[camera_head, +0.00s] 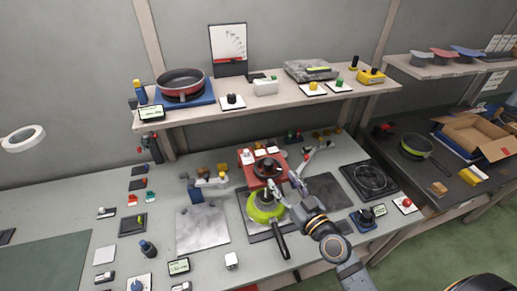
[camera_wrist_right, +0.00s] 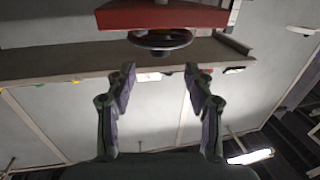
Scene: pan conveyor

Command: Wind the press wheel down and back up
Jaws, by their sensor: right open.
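The press (camera_head: 250,172) has a red top and stands near the middle of the workbench. Its dark round press wheel (camera_head: 267,167) lies on top. In the right wrist view the wheel (camera_wrist_right: 160,40) shows beside the red press body (camera_wrist_right: 165,14), beyond my fingertips. My right gripper (camera_head: 287,189) reaches in from the lower right, close to the wheel on its near right side. In the wrist view the right gripper (camera_wrist_right: 160,72) is open, with nothing between its fingers and a gap to the wheel. A green pan (camera_head: 266,206) sits below the press, partly hidden by the gripper. My left gripper is out of view.
A shelf (camera_head: 215,119) above the bench holds a red pan (camera_head: 181,82) and small devices. A grey plate (camera_head: 202,230) lies left of the press, and a dark square hob (camera_head: 369,180) lies right. The pan's black handle (camera_head: 281,241) points toward the front edge.

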